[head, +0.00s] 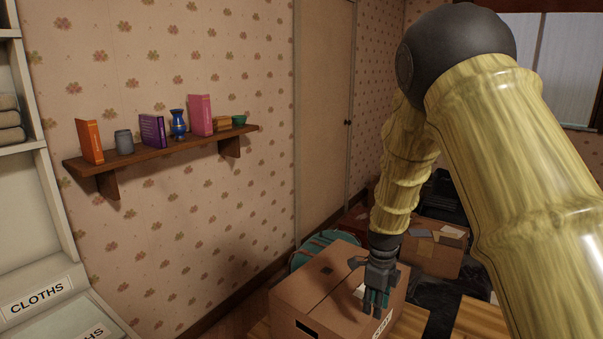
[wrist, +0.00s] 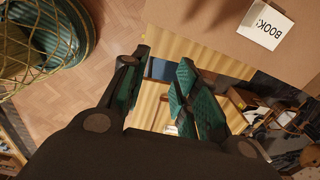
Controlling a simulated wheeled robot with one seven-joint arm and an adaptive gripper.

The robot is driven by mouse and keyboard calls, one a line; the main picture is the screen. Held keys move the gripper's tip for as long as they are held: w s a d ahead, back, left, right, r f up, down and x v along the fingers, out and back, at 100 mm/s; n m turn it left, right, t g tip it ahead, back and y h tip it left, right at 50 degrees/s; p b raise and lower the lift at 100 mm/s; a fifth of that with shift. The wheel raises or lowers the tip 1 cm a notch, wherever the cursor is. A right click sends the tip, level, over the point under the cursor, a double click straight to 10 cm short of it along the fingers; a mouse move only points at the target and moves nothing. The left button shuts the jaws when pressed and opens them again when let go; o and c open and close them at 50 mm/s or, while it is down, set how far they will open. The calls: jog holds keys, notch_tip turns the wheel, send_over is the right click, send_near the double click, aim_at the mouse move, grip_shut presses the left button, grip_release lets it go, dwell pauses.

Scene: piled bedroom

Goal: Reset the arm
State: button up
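My gripper (head: 375,297) hangs at the end of my arm, fingers pointing down, in front of a closed cardboard box (head: 315,285) in the head view. In the wrist view my gripper (wrist: 160,78) has its two teal-padded fingers apart, with nothing held between them. The box (wrist: 210,22) shows at the top of the wrist view with a white "BOOK" label (wrist: 265,25). Whether the gripper touches the box cannot be told. My arm covers much of the right side of the head view.
A wall shelf (head: 165,155) holds books, a blue vase (head: 178,124) and small pots. A shelving unit with "CLOTHS" labels (head: 37,297) stands at left. A teal basket (head: 308,251) is behind the box. Another open box (head: 435,258) and dark clutter lie beyond.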

jog(key=s+d+f+n, duration=0.2)
jog(key=s+f+n, duration=0.4)
jog(key=f, duration=0.4)
jog(key=s+d+f+n, duration=0.1)
jog(key=s+f+n, duration=0.2)
jog(key=s+f, duration=0.55)
jog(key=s+f+n, duration=0.4)
jog(key=s+n, duration=0.1)
jog(key=s, duration=0.4)
jog(key=s+f+n, duration=0.4)
jog(key=s+n, duration=0.1)
jog(key=s, duration=0.5)
jog(key=s+f+n, duration=0.4)
jog(key=s+n, duration=0.1)
jog(key=s, duration=0.4)
jog(key=shift+s+a+n, duration=0.15)
jog(key=shift+s+n, duration=0.1)
jog(key=shift+n, duration=0.05)
